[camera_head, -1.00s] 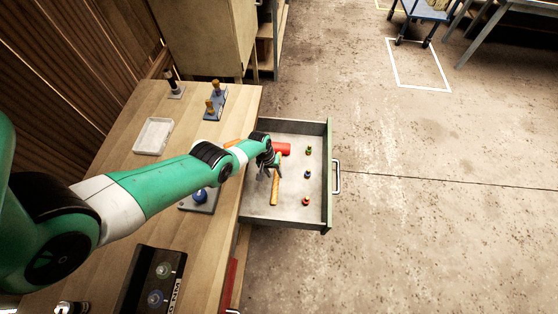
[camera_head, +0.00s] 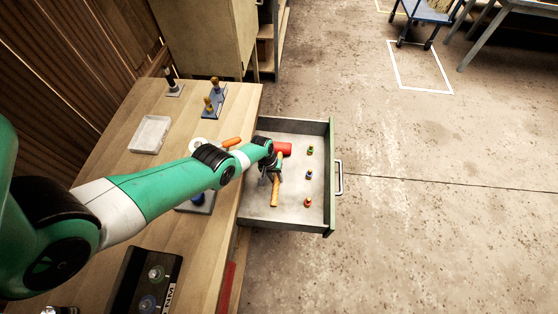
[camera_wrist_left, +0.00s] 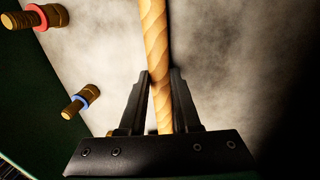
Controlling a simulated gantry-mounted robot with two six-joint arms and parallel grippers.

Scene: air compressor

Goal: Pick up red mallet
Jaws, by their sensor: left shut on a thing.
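The red mallet lies in the open grey drawer (camera_head: 262,213). Its red head (camera_head: 284,149) shows in the head view just beyond my wrist, and a light wooden handle (camera_head: 275,192) runs toward the drawer's near side. The join between head and handle is hidden behind my gripper. My left gripper (camera_head: 271,176) is down in the drawer. In the left wrist view its two dark fingers (camera_wrist_left: 161,88) are shut on the wooden handle (camera_wrist_left: 155,35), one on each side. My right gripper is not in view.
Small brass fittings with green, blue (camera_head: 308,175) and red (camera_head: 308,202) rings stand along the drawer's right side. The green drawer wall (camera_head: 331,165) is close by. A white tray (camera_head: 150,134) and an orange-handled thing (camera_head: 232,143) are on the wooden bench.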

